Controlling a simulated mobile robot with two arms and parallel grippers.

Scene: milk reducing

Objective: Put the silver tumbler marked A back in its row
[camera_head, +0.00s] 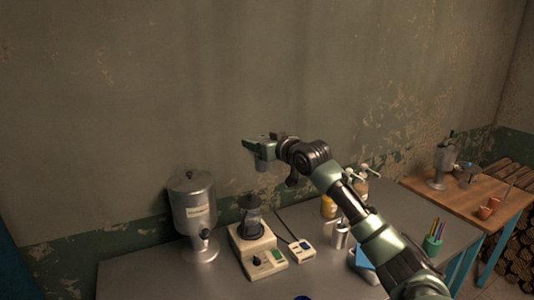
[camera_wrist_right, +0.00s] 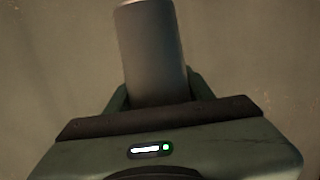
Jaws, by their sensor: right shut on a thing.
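My right gripper (camera_head: 262,150) is raised above the back of the grey table, in front of the wall. It is shut on a grey metal tumbler (camera_wrist_right: 153,50), which fills the space between the fingers in the right wrist view. No letter can be read on the held tumbler. Another silver tumbler (camera_head: 340,235) stands on the table, partly beside my right forearm; its marking cannot be read. My left gripper is not in view.
A large metal dispenser (camera_head: 194,212) stands at the left, next to a cream blender base (camera_head: 256,252) with a dark jar. A small cream box (camera_head: 302,250) and pump bottles (camera_head: 329,207) stand right of it. A green pen cup (camera_head: 432,245) stands near the wooden table (camera_head: 470,200).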

